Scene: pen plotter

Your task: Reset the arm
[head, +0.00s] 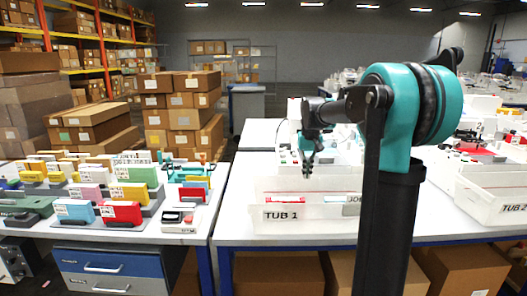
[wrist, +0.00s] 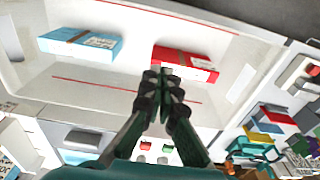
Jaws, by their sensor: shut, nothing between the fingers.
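My gripper (head: 306,160) hangs above the white bin labelled TUB 1 (head: 285,226), fingers pointing down. In the wrist view my gripper (wrist: 165,78) shows its fingertips together, with nothing between them. Inside the bin lie a red box (wrist: 184,62) and a light blue box (wrist: 80,43), one on each side of the fingertips in the wrist view. Both boxes also show low in the bin in the head view, the red one (head: 290,199) left of the blue one. My teal and black arm covers part of the bin's right side in the head view.
A table of coloured boxes (head: 120,213) stands at the left, with a small card-reader-like device (head: 180,221) near its right edge. TUB 2 (head: 490,200) stands at the right. Cardboard boxes (head: 285,272) sit under the table, and a gap separates the two tables.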

